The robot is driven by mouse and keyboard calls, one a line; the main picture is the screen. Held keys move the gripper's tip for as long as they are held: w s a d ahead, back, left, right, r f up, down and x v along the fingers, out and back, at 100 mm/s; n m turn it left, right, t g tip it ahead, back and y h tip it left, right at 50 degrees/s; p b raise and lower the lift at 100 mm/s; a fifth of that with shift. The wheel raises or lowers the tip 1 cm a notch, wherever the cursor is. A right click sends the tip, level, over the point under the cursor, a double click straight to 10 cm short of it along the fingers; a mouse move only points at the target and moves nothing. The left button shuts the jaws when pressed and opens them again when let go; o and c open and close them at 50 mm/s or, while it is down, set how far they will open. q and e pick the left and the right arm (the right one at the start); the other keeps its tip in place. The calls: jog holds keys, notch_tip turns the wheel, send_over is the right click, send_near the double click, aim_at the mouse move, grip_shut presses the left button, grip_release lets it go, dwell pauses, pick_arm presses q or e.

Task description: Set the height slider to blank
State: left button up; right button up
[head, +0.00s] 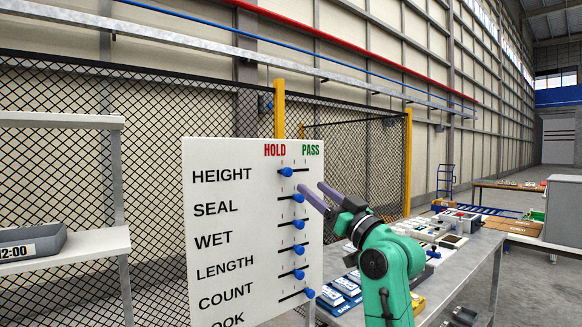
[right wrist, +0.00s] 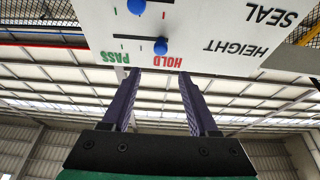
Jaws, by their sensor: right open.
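A white board (head: 230,255) carries a column of sliders with blue knobs, HOLD in red and PASS in green above. The HEIGHT knob (head: 287,172) sits in the left part of its track, nearer HOLD than PASS. In the right wrist view the board is upside down and the HEIGHT knob (right wrist: 161,46) shows just beyond the fingertips. The SEAL knob (head: 298,198) is farther right along its track. My right gripper (head: 311,187) has purple fingers spread apart, empty, to the right of the HEIGHT knob; the wrist view shows the gap (right wrist: 160,73). My left gripper is out of view.
More knobs, such as WET (head: 298,224) and LENGTH (head: 298,250), lie close below. A metal table (head: 462,262) with trays and parts stands behind my right arm. Mesh fencing stands behind the board.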

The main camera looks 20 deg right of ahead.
aim_at(289, 173)
jog(key=p+x, duration=0.1)
jog(key=x, duration=0.2)
jog(key=p+x, duration=0.1)
jog(key=x, duration=0.2)
jog(key=p+x, duration=0.1)
jog(key=x, duration=0.2)
jog(key=shift+w+a+f+p, duration=0.15)
jog(key=shift+w+f+p, duration=0.05)
jog(key=shift+w+p, duration=0.2)
jog(key=shift+w, duration=0.15)
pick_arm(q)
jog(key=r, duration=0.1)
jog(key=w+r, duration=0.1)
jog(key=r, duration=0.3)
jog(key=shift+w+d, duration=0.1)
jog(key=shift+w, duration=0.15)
pick_arm(e)
jog(key=shift+a, duration=0.1)
jog(key=c, duration=0.9)
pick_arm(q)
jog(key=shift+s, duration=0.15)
pick_arm(e)
grip_shut()
